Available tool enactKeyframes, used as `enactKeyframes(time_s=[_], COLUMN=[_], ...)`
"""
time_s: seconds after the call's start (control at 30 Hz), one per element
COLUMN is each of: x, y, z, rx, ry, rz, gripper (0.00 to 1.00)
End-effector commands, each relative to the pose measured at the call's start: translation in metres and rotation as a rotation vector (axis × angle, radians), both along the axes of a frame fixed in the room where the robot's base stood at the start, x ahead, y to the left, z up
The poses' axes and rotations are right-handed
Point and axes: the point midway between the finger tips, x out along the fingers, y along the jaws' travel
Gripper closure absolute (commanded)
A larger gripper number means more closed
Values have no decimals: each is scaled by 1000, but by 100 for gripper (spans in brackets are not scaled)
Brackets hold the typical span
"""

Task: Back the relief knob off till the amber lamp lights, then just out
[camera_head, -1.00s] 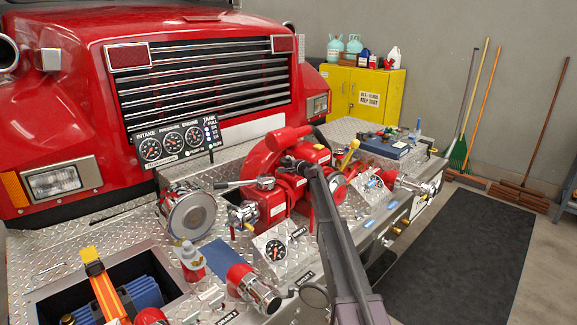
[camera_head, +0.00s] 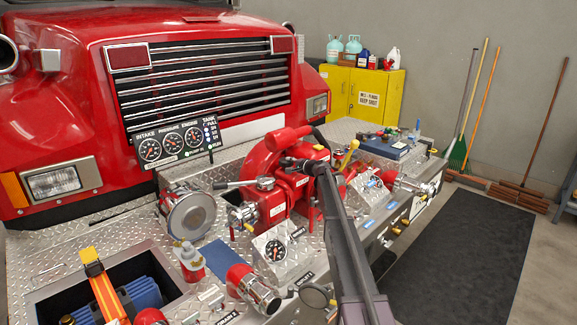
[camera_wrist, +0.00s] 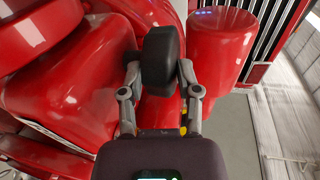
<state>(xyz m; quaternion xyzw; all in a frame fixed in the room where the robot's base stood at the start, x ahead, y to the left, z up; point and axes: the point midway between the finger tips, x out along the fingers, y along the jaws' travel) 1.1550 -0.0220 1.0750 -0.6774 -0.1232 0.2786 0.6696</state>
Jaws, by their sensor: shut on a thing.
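A black, rounded knob (camera_wrist: 160,48), which looks like the relief knob, shows in the wrist view between my fingers. My gripper (camera_wrist: 160,75) is shut on it, one finger on each side. In the head view my gripper (camera_head: 289,162) is at the top of the red pump (camera_head: 262,165), and the knob is too small and covered to make out. The gauge panel (camera_head: 178,143) stands left of the pump with several dials and small lights. Green marks show on its lower edge; I cannot make out a lit amber lamp.
A red cylinder (camera_wrist: 222,45) stands close right of the knob. A lever (camera_head: 235,184), a small gauge block (camera_head: 275,250) and a chrome-capped inlet (camera_head: 190,217) crowd the bumper. A tray well (camera_head: 45,300) lies front left. The dark floor mat (camera_head: 465,255) is clear.

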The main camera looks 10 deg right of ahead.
Motion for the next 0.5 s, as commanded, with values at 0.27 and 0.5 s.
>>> enactKeyframes(time_s=[0.27, 0.5], x=[3, 3], y=[-2, -2], z=[0, 1], rx=[2, 1], ry=[-1, -2], rz=[111, 119], gripper=[100, 100])
